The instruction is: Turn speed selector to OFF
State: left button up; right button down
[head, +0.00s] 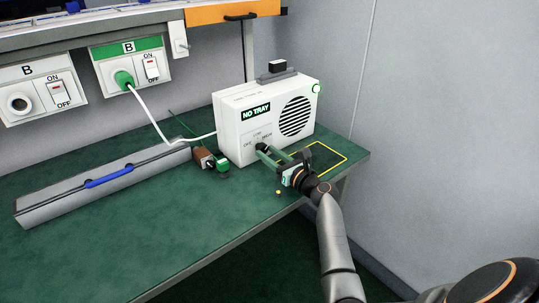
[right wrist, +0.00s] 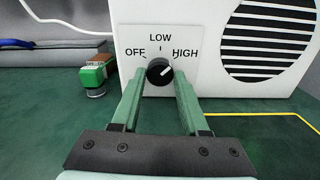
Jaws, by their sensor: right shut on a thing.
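The speed selector is a round black knob (right wrist: 160,71) on the front of a white box (head: 262,115). The labels OFF, LOW and HIGH sit around it. Its white mark points up and right, toward HIGH. My right gripper (right wrist: 160,78) is shut on the knob, with one green finger on each side of it. My left gripper is not in view.
A green-and-brown tool (head: 211,161) lies left of the box. A long grey case (head: 110,182) with a blue handle rests farther left. A yellow outline (head: 335,150) marks the bench at right. A white cord runs to a wall socket (head: 123,79).

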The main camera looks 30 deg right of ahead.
jog(key=n+b, duration=0.1)
jog(key=n, duration=0.3)
jog(key=shift+f+n, duration=0.1)
jog(key=shift+n, duration=0.3)
jog(key=n+b, duration=0.1)
jog(key=n, duration=0.2)
jog(key=shift+n, duration=0.3)
jog(key=n+b, duration=0.2)
jog(key=n, duration=0.3)
jog(key=shift+n, duration=0.3)
jog(key=n+b, duration=0.2)
jog(key=n, duration=0.4)
jog(key=shift+n, duration=0.3)
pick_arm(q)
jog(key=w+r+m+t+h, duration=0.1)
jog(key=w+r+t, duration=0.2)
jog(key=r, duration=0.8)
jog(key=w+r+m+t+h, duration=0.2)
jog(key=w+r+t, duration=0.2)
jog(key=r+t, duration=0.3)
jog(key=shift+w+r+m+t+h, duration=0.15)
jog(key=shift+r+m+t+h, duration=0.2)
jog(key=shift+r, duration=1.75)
pick_arm(e)
jog(key=shift+n, duration=0.4)
jog(key=shift+c, duration=2.1)
grip_release()
jog(key=shift+s, duration=0.1)
